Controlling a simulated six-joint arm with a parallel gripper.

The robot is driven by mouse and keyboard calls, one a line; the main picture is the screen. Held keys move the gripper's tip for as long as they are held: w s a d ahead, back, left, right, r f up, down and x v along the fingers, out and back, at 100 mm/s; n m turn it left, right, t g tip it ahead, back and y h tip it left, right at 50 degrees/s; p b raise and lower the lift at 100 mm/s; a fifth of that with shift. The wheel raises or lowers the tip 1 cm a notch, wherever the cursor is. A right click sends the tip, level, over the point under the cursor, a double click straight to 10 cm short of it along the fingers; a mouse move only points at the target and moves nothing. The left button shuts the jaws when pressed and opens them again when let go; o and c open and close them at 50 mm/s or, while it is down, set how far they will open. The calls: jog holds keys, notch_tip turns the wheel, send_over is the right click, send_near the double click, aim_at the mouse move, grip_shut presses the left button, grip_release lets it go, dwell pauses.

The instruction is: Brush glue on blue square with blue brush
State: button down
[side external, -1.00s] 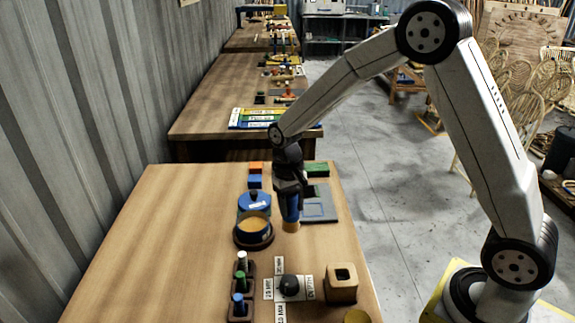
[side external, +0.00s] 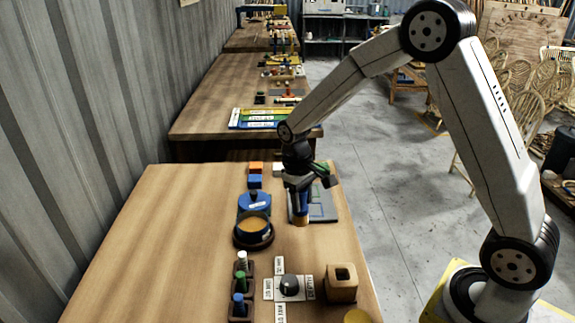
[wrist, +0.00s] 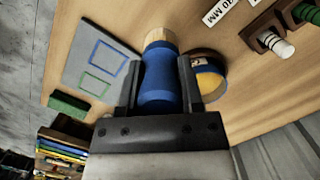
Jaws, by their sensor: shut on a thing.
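My gripper (side external: 299,187) is shut on the blue brush, which points bristles down. In the wrist view the blue brush (wrist: 160,82) sits between both fingers, its tan bristle end (wrist: 160,38) showing beyond them. The grey board (wrist: 82,42) lies flat on the table, with a blue square outline (wrist: 90,53) and a green square outline (wrist: 81,84). In the side view the brush tip (side external: 300,220) is at the left edge of the board (side external: 324,207). The dark-rimmed glue pot (side external: 253,246) with amber contents is to the left. I cannot tell whether the tip touches anything.
A blue lidded pot (side external: 255,202) stands behind the glue pot. A green block (wrist: 67,105) lies beside the board.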

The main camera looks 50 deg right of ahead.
jog(key=w+d+r, duration=0.1)
jog(key=w+d, duration=0.2)
jog(key=d, duration=0.4)
jog(key=w+d, duration=0.4)
jog(key=d, duration=0.2)
jog(key=shift+d+r, duration=0.35)
jog(key=shift+r, duration=0.05)
jog(key=shift+f, duration=3.4)
jog(key=shift+s+a+f, duration=0.2)
jog(key=shift+a+f, duration=0.15)
jog(key=shift+f, duration=0.25)
jog(key=shift+s+a, duration=1.95)
jog(key=shift+s, duration=0.1)
jog(key=shift+w+d, duration=2.3)
jog(key=shift+w, duration=0.05)
notch_tip(320, 180, up, 8)
jog(key=shift+s+a, duration=0.1)
